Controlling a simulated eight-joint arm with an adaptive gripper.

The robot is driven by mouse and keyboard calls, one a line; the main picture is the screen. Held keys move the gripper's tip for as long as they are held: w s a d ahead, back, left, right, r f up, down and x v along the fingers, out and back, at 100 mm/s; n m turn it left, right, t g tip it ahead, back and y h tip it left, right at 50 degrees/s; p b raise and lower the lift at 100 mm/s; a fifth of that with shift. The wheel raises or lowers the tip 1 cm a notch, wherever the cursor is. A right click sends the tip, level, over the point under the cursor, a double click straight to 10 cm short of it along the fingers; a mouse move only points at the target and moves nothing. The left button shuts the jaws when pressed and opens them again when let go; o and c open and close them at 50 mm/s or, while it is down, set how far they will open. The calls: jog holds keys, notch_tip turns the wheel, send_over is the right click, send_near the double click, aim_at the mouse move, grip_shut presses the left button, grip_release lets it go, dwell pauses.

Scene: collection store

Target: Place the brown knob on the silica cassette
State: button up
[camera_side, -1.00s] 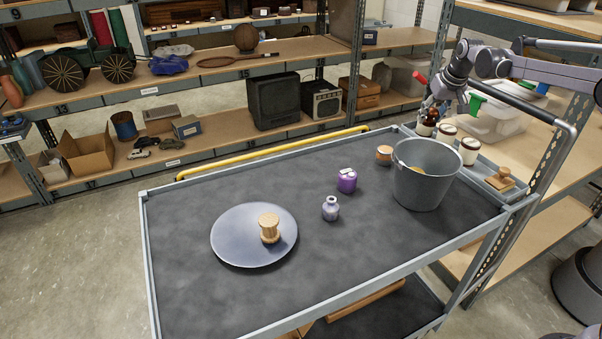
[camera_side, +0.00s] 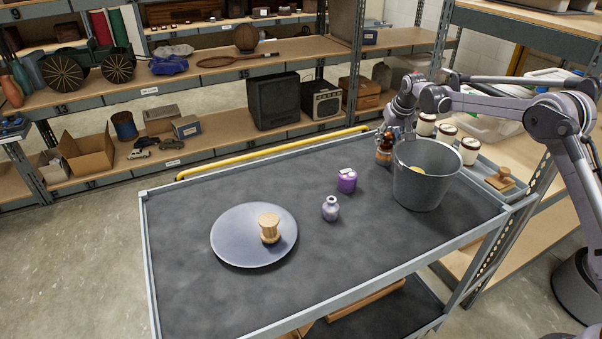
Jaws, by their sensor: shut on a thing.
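My gripper (camera_side: 388,134) is over the far right part of the cart top, behind and left of the grey bucket. It is shut on a small brown piece, taken to be the brown knob (camera_side: 386,144), mostly hidden by the fingers. Directly below is a short round orange-brown container with a pale band (camera_side: 383,158), which looks like the silica cassette. The knob is right at or just above its top; I cannot tell whether they touch.
The grey bucket (camera_side: 424,182) stands close to my gripper's right. A wooden spool (camera_side: 269,228) stands on a blue-grey plate (camera_side: 228,237).

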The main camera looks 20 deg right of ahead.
jog(key=shift+f, duration=0.3)
jog(key=shift+f, duration=0.1)
jog(key=o, duration=1.3)
